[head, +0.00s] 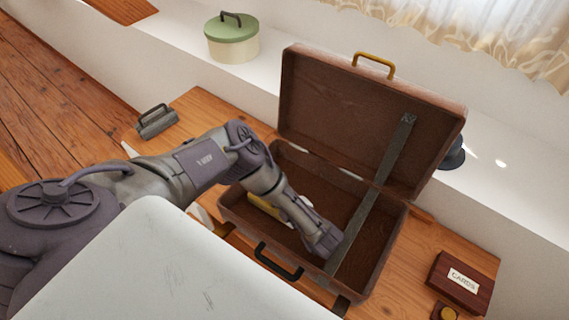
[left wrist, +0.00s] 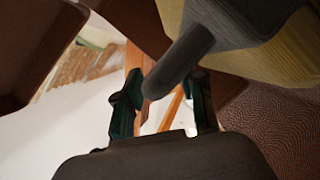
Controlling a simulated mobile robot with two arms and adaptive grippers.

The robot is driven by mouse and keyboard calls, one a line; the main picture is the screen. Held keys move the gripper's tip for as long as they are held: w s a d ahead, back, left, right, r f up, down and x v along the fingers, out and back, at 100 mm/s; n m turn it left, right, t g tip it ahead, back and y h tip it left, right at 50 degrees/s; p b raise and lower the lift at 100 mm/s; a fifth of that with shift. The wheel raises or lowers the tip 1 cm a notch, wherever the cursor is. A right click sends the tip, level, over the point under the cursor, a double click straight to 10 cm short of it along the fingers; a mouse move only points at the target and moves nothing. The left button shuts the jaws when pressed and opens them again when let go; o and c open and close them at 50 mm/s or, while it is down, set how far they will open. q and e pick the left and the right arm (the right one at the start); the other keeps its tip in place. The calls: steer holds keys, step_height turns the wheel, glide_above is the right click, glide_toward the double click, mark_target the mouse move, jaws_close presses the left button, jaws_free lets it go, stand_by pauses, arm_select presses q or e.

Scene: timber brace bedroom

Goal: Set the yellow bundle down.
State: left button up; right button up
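The yellow bundle (head: 264,207) is inside the open brown suitcase (head: 385,262), mostly hidden behind my left arm in the head view. In the left wrist view the bundle (left wrist: 285,50) fills the upper right, with a grey band and a dark grey bar jutting from it. My left gripper (left wrist: 165,105) has its two teal fingers apart, with the bar's end between them and floor and wood showing in the gap. In the head view my left wrist reaches down into the suitcase and the fingertips are hidden. I cannot tell whether the bundle touches the suitcase bottom. My right gripper is not in view.
The suitcase lid (head: 345,115) stands open at the back, with a dark strap (head: 375,185) crossing from lid to base. A green-lidded tin (head: 232,42) stands on the ledge. A grey handled object (head: 156,122) and a cards box (head: 463,280) sit on the wooden top.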

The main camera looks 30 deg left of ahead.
arm_select(q)
steer(key=p+v, duration=0.1)
steer(key=v, duration=0.4)
steer(key=shift+w+r+p, duration=0.15)
steer(key=shift+r+p, duration=0.05)
steer(key=shift+p, duration=0.1)
steer(key=v, duration=0.7)
steer(key=shift+f, duration=0.15)
